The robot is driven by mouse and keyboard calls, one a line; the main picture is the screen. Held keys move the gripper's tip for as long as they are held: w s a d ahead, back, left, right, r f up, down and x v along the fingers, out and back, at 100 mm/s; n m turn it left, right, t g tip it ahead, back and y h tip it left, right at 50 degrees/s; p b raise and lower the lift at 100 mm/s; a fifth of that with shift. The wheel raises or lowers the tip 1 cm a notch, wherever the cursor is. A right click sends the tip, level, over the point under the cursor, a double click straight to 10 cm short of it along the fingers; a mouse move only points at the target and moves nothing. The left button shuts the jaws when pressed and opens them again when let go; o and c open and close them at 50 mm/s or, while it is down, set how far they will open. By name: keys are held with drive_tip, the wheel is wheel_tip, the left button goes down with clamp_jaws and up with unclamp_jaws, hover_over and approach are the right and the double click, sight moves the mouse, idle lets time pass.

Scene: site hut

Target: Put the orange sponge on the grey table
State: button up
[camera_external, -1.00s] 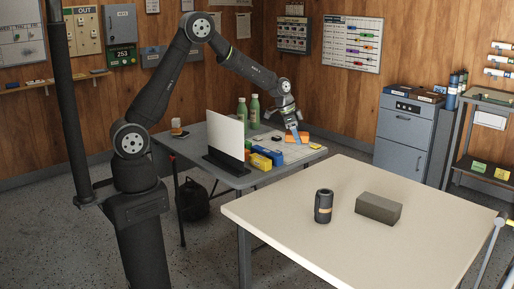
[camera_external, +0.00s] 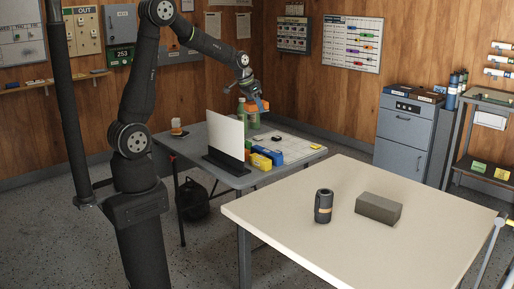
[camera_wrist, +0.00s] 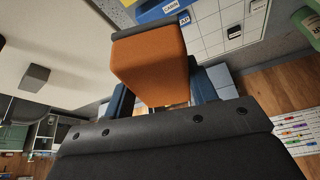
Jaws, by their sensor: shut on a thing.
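The orange sponge (camera_external: 252,108) is held in my gripper (camera_external: 260,104), raised above the back table beside the green bottles. In the wrist view the sponge (camera_wrist: 150,68) fills the space between the blue fingers of my gripper (camera_wrist: 165,95), and it has a dark layer on one face. The grey table (camera_external: 196,146) stands at the back, left of the cream table.
A white upright panel (camera_external: 225,134) stands on the grey table. Blue and yellow boxes (camera_external: 268,155) and a gridded sheet (camera_external: 303,145) lie right of it. A green bottle (camera_external: 241,112) stands behind. The cream table (camera_external: 290,215) holds a dark cylinder (camera_external: 323,206) and a grey block (camera_external: 378,208).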

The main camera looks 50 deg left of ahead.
drive_tip(key=shift+a+f+n+y, duration=0.2)
drive_tip(key=shift+a+n, duration=0.25)
drive_tip(key=shift+n, duration=0.05)
drive_tip(key=shift+a+f+n+y, duration=0.15)
drive_tip(key=shift+a+n+y, duration=0.05)
drive_tip(key=shift+a+n, duration=0.3)
drive_tip(key=a+n+g+y, duration=0.1)
drive_tip(key=a+n+y, duration=0.3)
drive_tip(key=a+n, duration=0.55)
drive_tip(key=n+g+h, duration=0.4)
drive_tip(key=n+g, duration=0.4)
drive_tip(key=n, duration=2.1)
hover_over(194, 151)
drive_tip(key=w, duration=0.1)
drive_tip(key=f, duration=2.4)
drive_tip(key=shift+w+a+f, duration=0.15)
drive_tip(key=shift+w+a, duration=0.05)
drive_tip(key=shift+w, duration=0.1)
drive_tip(key=shift+f, duration=0.1)
drive_tip(key=o, duration=0.9)
drive_tip(key=shift+o, duration=0.2)
